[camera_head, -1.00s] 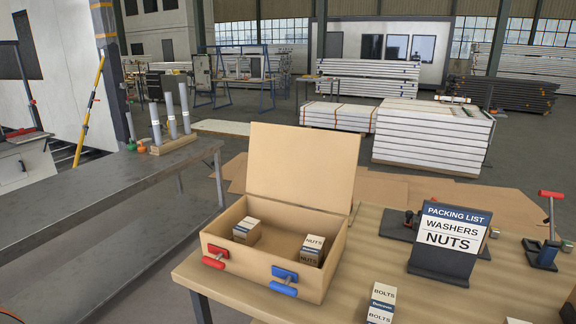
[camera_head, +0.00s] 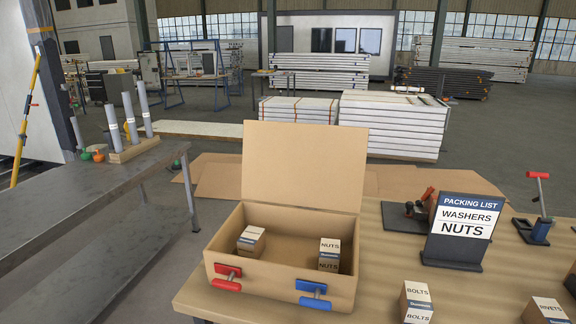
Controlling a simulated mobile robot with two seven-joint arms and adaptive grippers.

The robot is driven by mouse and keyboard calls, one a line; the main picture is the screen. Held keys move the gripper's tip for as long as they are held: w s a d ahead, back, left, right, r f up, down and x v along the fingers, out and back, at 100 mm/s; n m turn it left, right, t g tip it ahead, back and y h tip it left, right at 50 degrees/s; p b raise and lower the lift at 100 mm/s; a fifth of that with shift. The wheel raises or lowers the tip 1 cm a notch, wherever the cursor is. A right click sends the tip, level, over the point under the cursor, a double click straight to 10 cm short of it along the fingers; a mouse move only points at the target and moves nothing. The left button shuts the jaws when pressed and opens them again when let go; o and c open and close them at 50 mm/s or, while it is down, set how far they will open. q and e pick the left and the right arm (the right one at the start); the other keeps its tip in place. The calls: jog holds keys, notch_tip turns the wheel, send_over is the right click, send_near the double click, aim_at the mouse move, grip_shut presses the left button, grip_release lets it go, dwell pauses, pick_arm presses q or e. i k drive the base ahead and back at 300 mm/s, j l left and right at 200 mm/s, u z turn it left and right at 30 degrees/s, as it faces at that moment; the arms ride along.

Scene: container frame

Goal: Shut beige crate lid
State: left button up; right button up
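The beige crate (camera_head: 250,291) stands on the wooden table at its left end. Its lid (camera_head: 305,165) is open and stands nearly upright at the back edge, leaning slightly backward. A red handle (camera_head: 227,278) and a blue handle (camera_head: 313,294) are on the crate's front wall. Inside, a small box (camera_head: 251,241) sits at the left, its label not readable. A box labelled NUTS (camera_head: 329,254) sits at the right. Neither of my grippers is in view.
A packing list sign (camera_head: 462,229) reads washers and nuts. A bolts box (camera_head: 416,301) and a rivets box (camera_head: 547,311) stand at the table's front. A red-handled clamp (camera_head: 537,208) stands at the right. A grey metal bench (camera_head: 80,205) is at the left, with a gap before the table.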

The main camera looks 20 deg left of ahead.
aim_at(311, 166)
jog(key=j+z, duration=0.3)
jog(key=j, duration=1.65)
jog(key=j+z, duration=0.4)
jog(key=j, duration=0.5)
jog(key=j+z, duration=0.3)
jog(key=j, duration=0.15)
jog(key=i+j+z, duration=0.1)
jog(key=j+z, duration=0.2)
jog(key=j, duration=0.2)
jog(key=i+j+z, duration=0.15)
jog(key=j+z, duration=0.25)
jog(key=j, duration=0.15)
jog(key=j+z, duration=0.4)
jog(key=j, duration=0.15)
jog(key=j+z, duration=0.4)
jog(key=j, duration=0.2)
jog(key=j+z, duration=0.2)
jog(key=j, duration=0.3)
jog(key=k+j+z, duration=0.2)
jog(key=j, duration=1.25)
jog(key=i+z, duration=0.05)
jog(key=i, duration=0.05)
